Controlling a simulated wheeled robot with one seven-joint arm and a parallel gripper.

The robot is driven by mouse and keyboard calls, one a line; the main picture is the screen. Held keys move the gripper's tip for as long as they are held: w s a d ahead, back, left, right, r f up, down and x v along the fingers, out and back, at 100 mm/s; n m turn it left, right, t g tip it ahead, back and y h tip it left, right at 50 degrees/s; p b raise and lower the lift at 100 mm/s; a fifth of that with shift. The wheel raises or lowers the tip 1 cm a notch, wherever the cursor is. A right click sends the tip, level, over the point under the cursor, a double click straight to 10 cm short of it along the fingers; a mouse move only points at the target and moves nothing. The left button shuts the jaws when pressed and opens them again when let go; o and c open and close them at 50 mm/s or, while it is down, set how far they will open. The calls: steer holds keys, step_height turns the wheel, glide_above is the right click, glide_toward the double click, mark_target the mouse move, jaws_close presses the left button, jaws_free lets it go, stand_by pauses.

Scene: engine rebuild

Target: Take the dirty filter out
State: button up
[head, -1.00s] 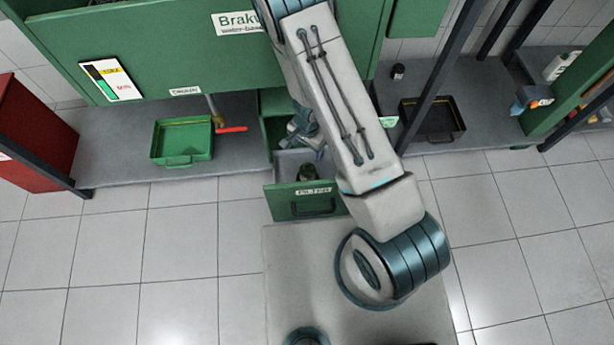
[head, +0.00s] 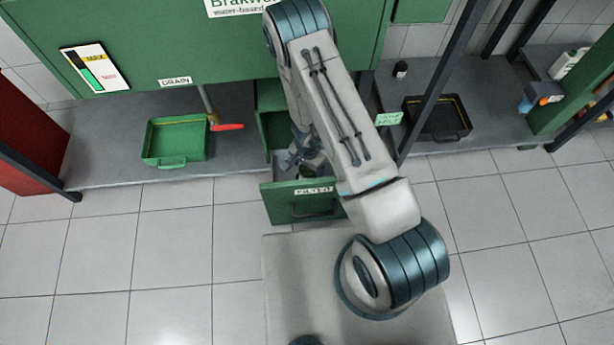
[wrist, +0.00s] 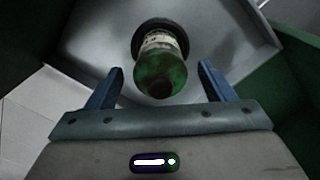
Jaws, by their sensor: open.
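The filter (wrist: 161,68) is a small cylinder with a pale label band and a stained green-brown end, standing in a dark round seat inside the open drawer. The drawer front (head: 291,207) is green, with a filter label and a dark handle. My gripper (wrist: 158,84) is open, with one blue finger on each side of the filter's near end and a gap at both sides. Nothing is held. In the head view my gripper (head: 299,160) is over the drawer, and the filter is mostly hidden.
A green drain tray (head: 174,160) sits on the grey shelf at left, beside a red-handled valve (head: 227,127). A dark tray (head: 436,137) stands on the right. Dark posts flank the bench. Drawer walls are close around my gripper.

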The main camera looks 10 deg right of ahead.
mark_target(307, 172)
steer(key=shift+f+b, duration=0.8)
steer(key=shift+f, duration=0.8)
steer(key=c, duration=1.2)
steer(key=shift+o, duration=0.2)
steer(key=shift+r, duration=0.15)
